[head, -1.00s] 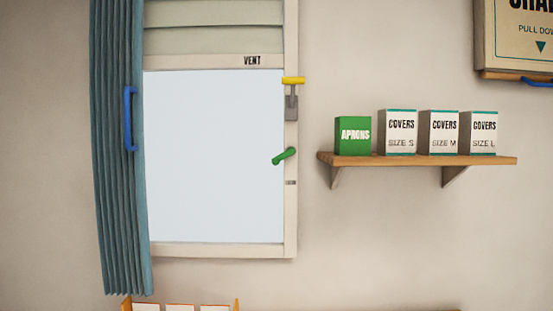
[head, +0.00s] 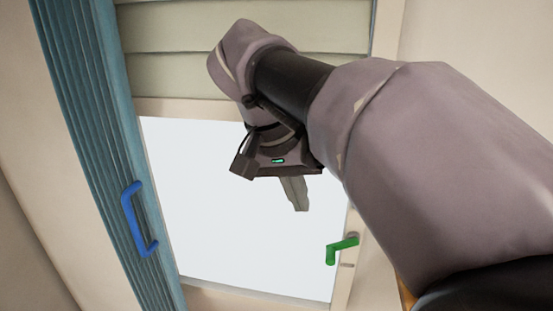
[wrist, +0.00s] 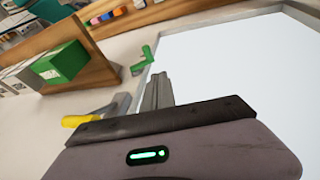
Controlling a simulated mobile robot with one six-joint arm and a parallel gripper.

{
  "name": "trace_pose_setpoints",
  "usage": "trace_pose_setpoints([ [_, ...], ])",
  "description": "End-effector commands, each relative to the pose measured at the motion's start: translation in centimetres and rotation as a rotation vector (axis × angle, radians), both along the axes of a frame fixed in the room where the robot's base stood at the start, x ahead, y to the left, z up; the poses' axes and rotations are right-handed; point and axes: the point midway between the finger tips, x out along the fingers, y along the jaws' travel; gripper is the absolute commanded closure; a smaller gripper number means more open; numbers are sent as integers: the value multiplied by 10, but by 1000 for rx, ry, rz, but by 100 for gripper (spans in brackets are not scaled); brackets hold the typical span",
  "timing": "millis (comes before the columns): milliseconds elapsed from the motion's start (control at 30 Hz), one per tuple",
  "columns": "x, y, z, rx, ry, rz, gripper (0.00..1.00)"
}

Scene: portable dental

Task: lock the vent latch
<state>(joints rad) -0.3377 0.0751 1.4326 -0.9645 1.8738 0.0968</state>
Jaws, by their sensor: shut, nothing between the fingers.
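The yellow-handled grey latch on the right side of the window frame shows in the wrist view, with its yellow handle (wrist: 78,120) at the lower left. In the head view it is hidden behind my arm. The green handle (head: 343,247) is on the right frame side, below my gripper; it also shows in the wrist view (wrist: 143,62). My gripper (head: 300,206) is shut and empty in front of the white pane (head: 220,210), left of the green handle. In the wrist view its fingers (wrist: 158,82) lie between the yellow handle and the pane, apart from both handles.
The blue curtain (head: 95,150) with its blue pull handle (head: 138,220) hangs left of the window. Vent slats (head: 170,65) are above the pane. In the wrist view, a wooden shelf (wrist: 98,68) with a green box (wrist: 62,62) and white boxes stands close beyond the latch.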

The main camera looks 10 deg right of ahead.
Motion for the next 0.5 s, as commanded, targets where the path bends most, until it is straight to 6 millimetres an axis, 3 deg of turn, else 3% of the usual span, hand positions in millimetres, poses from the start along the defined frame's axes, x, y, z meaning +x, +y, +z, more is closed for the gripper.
trace_pose_setpoints([
  [33, 2, 1, 7, -5, -1, -3, 100],
  [367, 3, 1, 4, -7, -2, -6, 100],
  [500, 5, -3, -9, -8, 1, -5, 100],
])
